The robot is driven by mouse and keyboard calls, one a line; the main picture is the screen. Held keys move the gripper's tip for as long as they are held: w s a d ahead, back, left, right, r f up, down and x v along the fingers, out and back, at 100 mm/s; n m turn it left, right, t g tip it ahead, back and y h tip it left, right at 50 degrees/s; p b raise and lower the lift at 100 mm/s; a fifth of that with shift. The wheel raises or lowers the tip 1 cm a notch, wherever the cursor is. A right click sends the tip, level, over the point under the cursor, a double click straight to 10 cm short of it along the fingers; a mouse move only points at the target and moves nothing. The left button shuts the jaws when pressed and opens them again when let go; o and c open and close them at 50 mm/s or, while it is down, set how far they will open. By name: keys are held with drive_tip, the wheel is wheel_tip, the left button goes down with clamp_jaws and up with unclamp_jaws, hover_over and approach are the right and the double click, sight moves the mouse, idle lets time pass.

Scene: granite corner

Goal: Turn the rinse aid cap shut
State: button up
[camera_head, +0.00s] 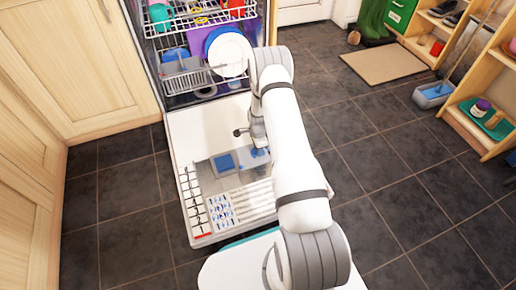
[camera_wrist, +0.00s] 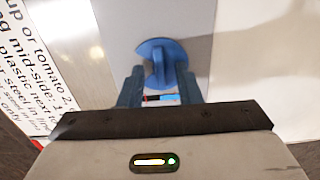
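The blue rinse aid cap (camera_wrist: 163,50) is round with a raised grip fin, set in a grey panel (camera_wrist: 120,22) on the open dishwasher door. My gripper (camera_wrist: 160,76) is open. Its two blue-grey fingers are apart, with the lower part of the fin between or just beyond their tips; I cannot tell if they touch it. My arm partly covers the cap area there.
A printed label (camera_head: 240,203) covers the door's near part. The dishwasher racks above hold a white plate (camera_head: 228,54) and other dishes. Wooden cabinets (camera_head: 75,60) stand at left. A shelf (camera_head: 470,125) and a mat (camera_head: 384,63) are at right, with open dark tile floor (camera_head: 390,150) between.

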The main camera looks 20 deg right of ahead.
wheel_tip(320, 180, up, 8)
drive_tip(key=p, duration=0.3)
drive_tip(key=shift+f, duration=0.1)
idle(0.3)
